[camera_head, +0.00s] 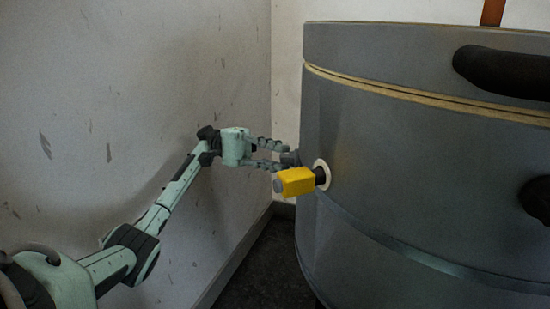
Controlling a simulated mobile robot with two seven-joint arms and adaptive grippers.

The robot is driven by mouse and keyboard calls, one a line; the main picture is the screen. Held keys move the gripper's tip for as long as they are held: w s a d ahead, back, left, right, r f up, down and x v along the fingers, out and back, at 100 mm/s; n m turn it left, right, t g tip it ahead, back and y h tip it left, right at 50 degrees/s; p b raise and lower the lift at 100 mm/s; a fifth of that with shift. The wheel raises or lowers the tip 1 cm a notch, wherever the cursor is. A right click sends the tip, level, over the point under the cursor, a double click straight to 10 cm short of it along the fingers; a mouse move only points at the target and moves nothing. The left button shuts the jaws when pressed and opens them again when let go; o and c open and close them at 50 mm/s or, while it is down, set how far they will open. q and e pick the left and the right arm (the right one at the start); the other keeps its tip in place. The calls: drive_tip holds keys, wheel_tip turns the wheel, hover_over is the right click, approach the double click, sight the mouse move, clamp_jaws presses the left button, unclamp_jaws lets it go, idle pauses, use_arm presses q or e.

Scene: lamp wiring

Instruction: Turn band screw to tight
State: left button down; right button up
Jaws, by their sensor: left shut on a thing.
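A large grey drum (400,150) fills the right half of the head view. My left gripper (287,152) reaches in from the left at the drum's left edge. Just below, a yellow block (296,181) on a black stem sticks out of a pale round collar (322,174) on the drum. My right gripper is not in view.
A pale seam (420,97) runs around the drum's upper part. Dark rounded shapes (505,72) show at the right. A scuffed grey wall (130,80) stands behind my left arm. A strip of dark floor (262,270) is clear between wall and drum.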

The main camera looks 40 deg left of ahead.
use_arm(q)
drive_tip(key=shift+d+r+m+y, duration=0.1)
drive_tip(key=shift+r+m+y, duration=0.1)
drive_tip(key=shift+m+y, duration=0.7)
drive_tip(key=shift+d, duration=0.1)
drive_tip(key=c, duration=1.6)
unclamp_jaws()
drive_tip(key=shift+r, duration=0.1)
